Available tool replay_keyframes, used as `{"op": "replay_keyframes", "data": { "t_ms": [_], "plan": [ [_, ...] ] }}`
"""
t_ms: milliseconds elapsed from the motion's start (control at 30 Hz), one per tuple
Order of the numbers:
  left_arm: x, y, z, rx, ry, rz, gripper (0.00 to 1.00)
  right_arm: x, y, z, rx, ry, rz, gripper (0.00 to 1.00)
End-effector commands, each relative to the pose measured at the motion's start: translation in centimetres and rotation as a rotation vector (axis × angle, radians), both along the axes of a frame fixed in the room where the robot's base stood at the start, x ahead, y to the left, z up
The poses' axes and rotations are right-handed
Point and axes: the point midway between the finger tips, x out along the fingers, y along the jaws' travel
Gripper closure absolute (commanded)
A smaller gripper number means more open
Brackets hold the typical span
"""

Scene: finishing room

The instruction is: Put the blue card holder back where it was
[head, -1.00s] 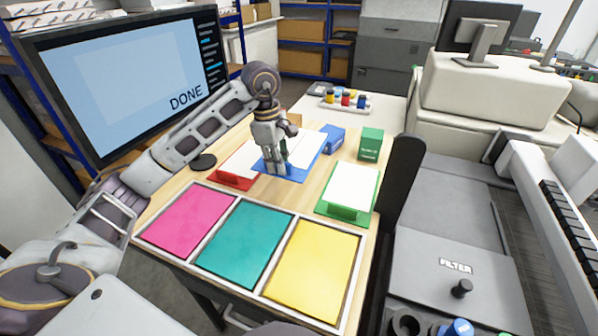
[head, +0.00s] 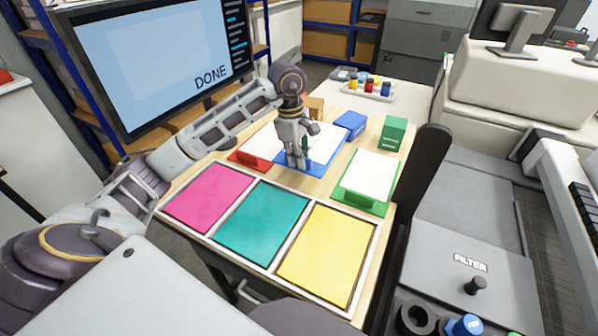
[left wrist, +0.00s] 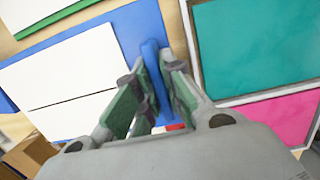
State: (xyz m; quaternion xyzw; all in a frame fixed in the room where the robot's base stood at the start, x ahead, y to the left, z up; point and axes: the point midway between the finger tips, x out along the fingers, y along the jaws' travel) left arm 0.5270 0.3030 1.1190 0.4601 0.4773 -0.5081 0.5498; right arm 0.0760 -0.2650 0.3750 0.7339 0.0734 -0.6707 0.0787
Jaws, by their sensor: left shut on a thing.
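The blue card holder (head: 318,169) is a flat blue board with an upright lip and white card on it. It is on or just above the wooden table, between the red holder (head: 250,161) and the green holder (head: 365,201). My left gripper (head: 297,164) points down at its front edge. In the left wrist view the gripper's green-padded fingers (left wrist: 152,90) are shut on the holder's blue lip (left wrist: 152,62), with white card (left wrist: 65,75) beside it. I cannot tell whether the holder touches the table. My right gripper is not in view.
A frame with pink, teal (head: 262,224) and yellow panels lies just in front of the blue holder. A blue box (head: 350,124) and a green box (head: 393,134) stand behind. A monitor (head: 160,60) showing DONE is at the back left. Bare wood shows between the blue and green holders.

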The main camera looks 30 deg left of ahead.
Motion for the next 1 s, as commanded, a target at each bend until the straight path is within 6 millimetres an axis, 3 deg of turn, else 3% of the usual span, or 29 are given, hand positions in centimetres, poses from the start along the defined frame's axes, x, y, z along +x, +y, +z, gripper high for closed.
{"op": "replay_keyframes", "data": {
  "t_ms": [200, 733, 1000],
  "plan": [
    [0.0, 0.0, -1.6, -0.001, 0.0, -0.001, 1.0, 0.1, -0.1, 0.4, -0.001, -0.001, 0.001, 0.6],
    [0.0, 0.0, -2.2, 0.0, -0.001, 0.0, 1.0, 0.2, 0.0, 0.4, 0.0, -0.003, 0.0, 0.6],
    [0.0, -0.1, -4.4, -0.001, 0.0, 0.0, 1.0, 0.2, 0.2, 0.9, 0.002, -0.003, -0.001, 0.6]
  ]
}}
